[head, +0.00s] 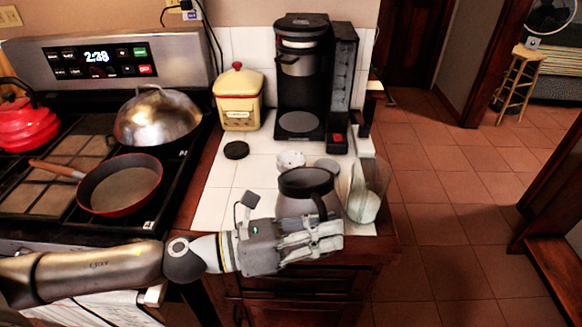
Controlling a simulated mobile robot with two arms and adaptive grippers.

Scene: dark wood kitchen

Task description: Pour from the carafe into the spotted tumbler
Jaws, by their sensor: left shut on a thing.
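The carafe (305,186) is a glass pot with a dark rim, near the front edge of the white-tiled counter, and it looks upright. My left gripper (322,238) reaches in from the left and is shut on the carafe, its fingers across the lower front and hiding that part. A small white cup with dark marks, which looks like the spotted tumbler (289,160), stands just behind the carafe. The carafe partly hides it. My right gripper is not in view.
A clear glass vessel (366,192) with something pale in it stands right of the carafe. A coffee maker (303,85) and a yellow canister (238,98) stand behind. A pan (120,186) sits on the stove at left. The counter ends at right and front.

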